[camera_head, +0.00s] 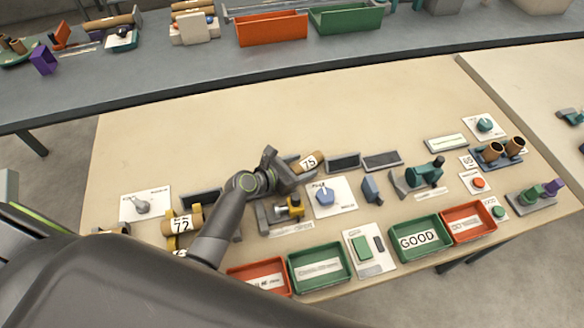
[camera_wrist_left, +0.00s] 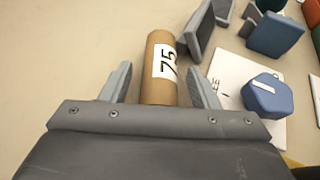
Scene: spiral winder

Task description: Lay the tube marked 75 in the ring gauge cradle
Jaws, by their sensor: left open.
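The brown cardboard tube marked 75 (camera_head: 311,160) lies on the tan table. In the left wrist view the tube (camera_wrist_left: 160,55) shows its white 75 label, and its near end is hidden behind my gripper's body. My left gripper (camera_head: 283,168) is open, and in the left wrist view its fingers (camera_wrist_left: 161,88) are on either side of the tube's near part, with a gap on the left. A grey fixture with a yellow part (camera_head: 290,208) stands just in front of the gripper. I cannot tell for certain whether it is the ring gauge cradle. My right gripper is out of view.
A blue knob on a white card (camera_head: 325,197) is right of the gripper. Tubes marked 72 (camera_head: 183,225) lie at the left. Red and green trays, one marked GOOD (camera_head: 418,240), line the front edge. A teal device (camera_head: 424,175) stands farther right. The table behind is clear.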

